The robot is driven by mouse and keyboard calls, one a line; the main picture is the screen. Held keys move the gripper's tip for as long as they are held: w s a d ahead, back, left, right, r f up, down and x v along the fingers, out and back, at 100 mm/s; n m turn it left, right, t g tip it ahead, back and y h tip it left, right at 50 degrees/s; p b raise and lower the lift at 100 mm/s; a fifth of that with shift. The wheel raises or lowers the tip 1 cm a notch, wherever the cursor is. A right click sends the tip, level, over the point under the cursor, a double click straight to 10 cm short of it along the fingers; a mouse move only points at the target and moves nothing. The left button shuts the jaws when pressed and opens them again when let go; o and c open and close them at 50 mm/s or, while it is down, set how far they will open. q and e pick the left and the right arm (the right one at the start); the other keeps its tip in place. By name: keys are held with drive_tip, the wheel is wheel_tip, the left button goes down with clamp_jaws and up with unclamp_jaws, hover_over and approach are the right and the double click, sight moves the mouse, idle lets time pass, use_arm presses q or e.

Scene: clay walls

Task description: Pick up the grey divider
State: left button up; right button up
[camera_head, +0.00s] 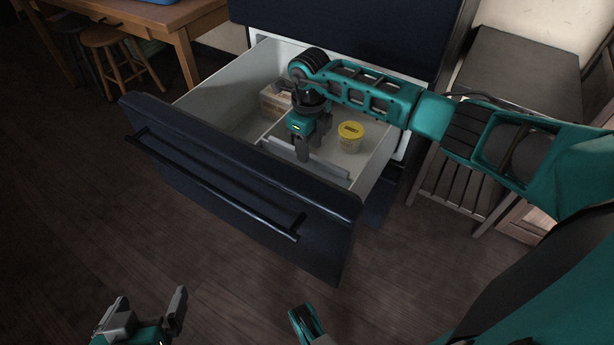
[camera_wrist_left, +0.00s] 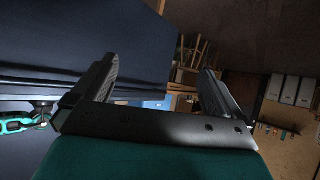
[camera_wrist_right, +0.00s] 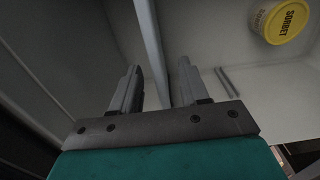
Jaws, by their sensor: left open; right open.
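The grey divider (camera_head: 328,166) is a thin upright panel inside the open drawer (camera_head: 215,98), near its front. In the right wrist view the divider (camera_wrist_right: 150,40) runs as a narrow strip down between my fingers. My right gripper (camera_head: 303,150) points down into the drawer and hides part of the divider in the head view. It is open, with one finger (camera_wrist_right: 160,75) on each side of the strip; I cannot tell whether either touches it. My left gripper (camera_head: 148,305) is open and empty, outside the drawer, low in front of it; its fingers also show in the left wrist view (camera_wrist_left: 160,75).
A yellow-lidded sorbet tub (camera_head: 349,138) stands in the drawer, right of my right gripper. A cardboard box (camera_head: 273,101) stands behind and left of it. The dark drawer front (camera_head: 240,185) has a long handle (camera_head: 215,190). A slatted rack (camera_head: 480,130) stands at right.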

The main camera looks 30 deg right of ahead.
drive_tip(key=f, duration=0.1)
drive_tip(key=f+b, duration=0.1)
drive_tip(key=f, duration=0.1)
drive_tip(key=f+b, duration=0.1)
drive_tip(key=shift+a+f, duration=0.3)
drive_tip(key=shift+f, duration=0.3)
use_arm(q)
drive_tip(key=shift+w+d+f, duration=0.2)
drive_tip(key=shift+d+f, duration=0.1)
drive_tip(key=shift+f, duration=0.1)
use_arm(e)
drive_tip(key=shift+c, duration=0.3)
use_arm(q)
drive_tip(key=shift+f, duration=0.1)
use_arm(e)
clamp_jaws()
use_arm(q)
drive_tip(key=shift+a, duration=0.1)
